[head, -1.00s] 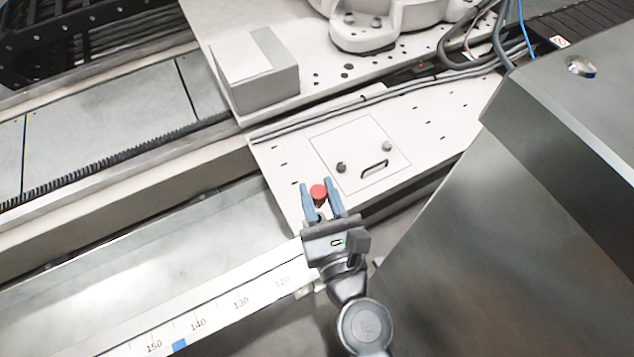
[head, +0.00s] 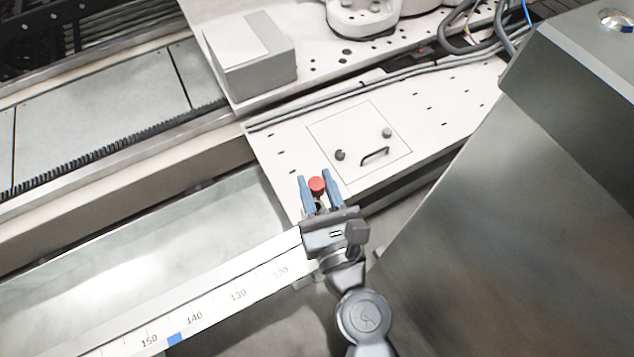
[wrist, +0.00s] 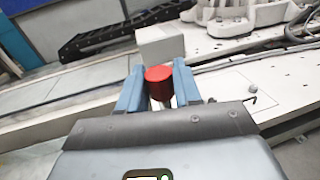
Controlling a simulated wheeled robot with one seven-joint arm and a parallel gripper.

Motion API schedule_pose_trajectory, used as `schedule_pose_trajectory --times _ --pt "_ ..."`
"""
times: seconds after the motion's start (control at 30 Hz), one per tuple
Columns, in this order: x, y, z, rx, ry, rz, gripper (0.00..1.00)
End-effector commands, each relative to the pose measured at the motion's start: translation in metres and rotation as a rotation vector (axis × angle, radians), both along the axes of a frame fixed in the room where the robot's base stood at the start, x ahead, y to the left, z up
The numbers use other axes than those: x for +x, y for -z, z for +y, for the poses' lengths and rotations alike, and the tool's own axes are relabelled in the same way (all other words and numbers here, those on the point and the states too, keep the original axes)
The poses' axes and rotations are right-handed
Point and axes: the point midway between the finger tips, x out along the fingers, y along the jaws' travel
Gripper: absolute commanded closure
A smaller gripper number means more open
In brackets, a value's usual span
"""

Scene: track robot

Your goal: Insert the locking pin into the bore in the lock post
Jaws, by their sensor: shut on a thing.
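The locking pin shows as a red round head (head: 317,185), also in the wrist view (wrist: 159,83). My gripper (head: 314,177) is shut on the pin, with its two blue-grey fingers on either side just below the head. The pin's shank is mostly hidden by the fingers and gripper body. The gripper is at the near left edge of the pale plate. I cannot tell which part is the lock post, and no bore is visible.
A curved handle (head: 374,155) rises from the plate beyond the gripper. A grey box (head: 250,60) stands on the carriage behind. A numbered scale strip (head: 215,306) runs along the lower left. A large grey metal housing (head: 540,210) fills the right side.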

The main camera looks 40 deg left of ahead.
Motion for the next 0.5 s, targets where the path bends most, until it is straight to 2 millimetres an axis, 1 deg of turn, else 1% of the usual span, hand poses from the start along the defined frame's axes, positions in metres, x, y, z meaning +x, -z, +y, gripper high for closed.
schedule_pose_trajectory --times 0.03,0.2,0.33,0.5 --pt "0.0 0.01 0.0 0.0 0.0 0.0 0.96" --pt "0.0 0.024 0.0 0.001 -0.001 0.001 0.96" --pt "0.0 0.029 0.0 0.001 -0.001 0.001 0.96" --pt "0.0 0.03 0.0 0.001 -0.001 0.001 0.96"
